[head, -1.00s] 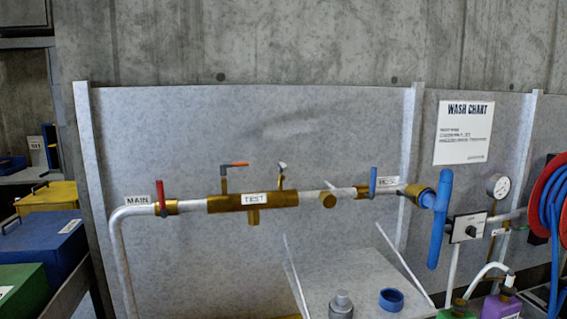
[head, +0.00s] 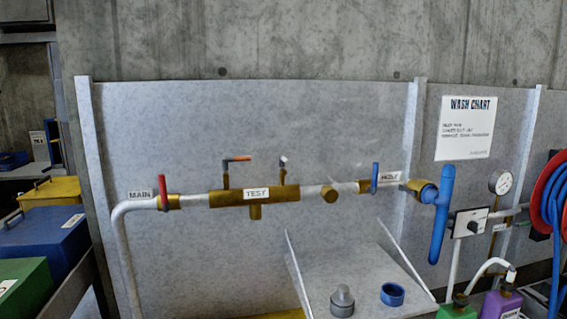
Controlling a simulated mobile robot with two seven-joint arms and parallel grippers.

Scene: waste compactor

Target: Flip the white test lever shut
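The brass test block (head: 222,199) sits on the grey pipe at the middle left of the head view, with a TEST label (head: 257,193) on its front. Two small levers stand on thin stems on top of it. The left one has an orange handle (head: 238,158) lying roughly level and pointing right. The right one has a white-tipped lever (head: 284,159), small and seen nearly end-on, so its exact angle is hard to tell. Neither of my grippers is in view.
On the same pipe are a red handle (head: 163,193) by the MAIN label and a blue handle (head: 375,177) by the HOSE label, both upright. Below stands a grey sloped tray (head: 350,262) with a grey cap (head: 342,299) and a blue ring (head: 392,294).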

